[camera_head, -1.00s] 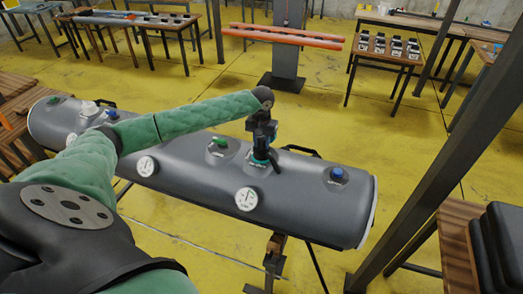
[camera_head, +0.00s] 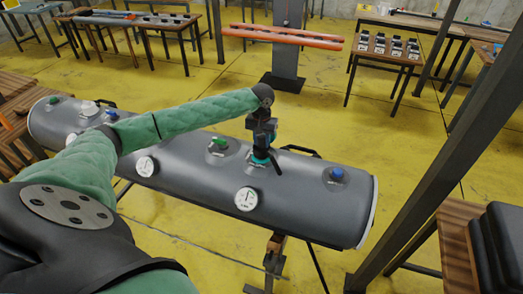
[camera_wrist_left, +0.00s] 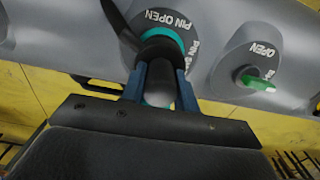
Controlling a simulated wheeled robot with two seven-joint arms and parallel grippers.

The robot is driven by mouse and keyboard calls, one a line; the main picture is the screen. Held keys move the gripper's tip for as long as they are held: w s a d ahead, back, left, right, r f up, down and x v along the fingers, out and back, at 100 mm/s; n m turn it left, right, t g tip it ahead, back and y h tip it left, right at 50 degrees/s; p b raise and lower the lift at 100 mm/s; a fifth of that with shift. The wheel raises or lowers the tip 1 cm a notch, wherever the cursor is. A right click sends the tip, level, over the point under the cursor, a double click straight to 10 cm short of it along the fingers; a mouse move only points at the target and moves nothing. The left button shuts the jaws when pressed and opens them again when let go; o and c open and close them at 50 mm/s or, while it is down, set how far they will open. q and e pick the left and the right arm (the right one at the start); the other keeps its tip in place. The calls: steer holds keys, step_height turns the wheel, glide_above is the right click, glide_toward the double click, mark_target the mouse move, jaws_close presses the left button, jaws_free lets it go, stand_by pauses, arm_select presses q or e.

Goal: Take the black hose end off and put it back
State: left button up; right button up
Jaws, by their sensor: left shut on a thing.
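A long grey inflatable tube (camera_head: 190,180) lies on a stand and carries several valves and gauges. My left gripper (camera_head: 262,155) is over a valve with a teal ring, right of the middle of the tube. In the left wrist view its two blue fingers (camera_wrist_left: 160,88) are shut on the black hose end (camera_wrist_left: 160,52). The hose end sits at the teal ring (camera_wrist_left: 183,40), inside a round grey plate marked "PIN OPEN". Whether it is fully seated cannot be told. A black hose piece leads off to the upper left there. My right gripper is out of view.
A green-capped valve (camera_head: 218,145) is left of the gripper, and a blue-capped valve (camera_head: 337,174) is to the right. A white gauge (camera_head: 246,199) is in front. A black handle (camera_head: 300,150) is behind. A dark post (camera_head: 440,140) rises at the right.

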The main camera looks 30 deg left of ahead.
mark_target(262, 136)
arm_select(q)
steer(key=shift+r, duration=2.3)
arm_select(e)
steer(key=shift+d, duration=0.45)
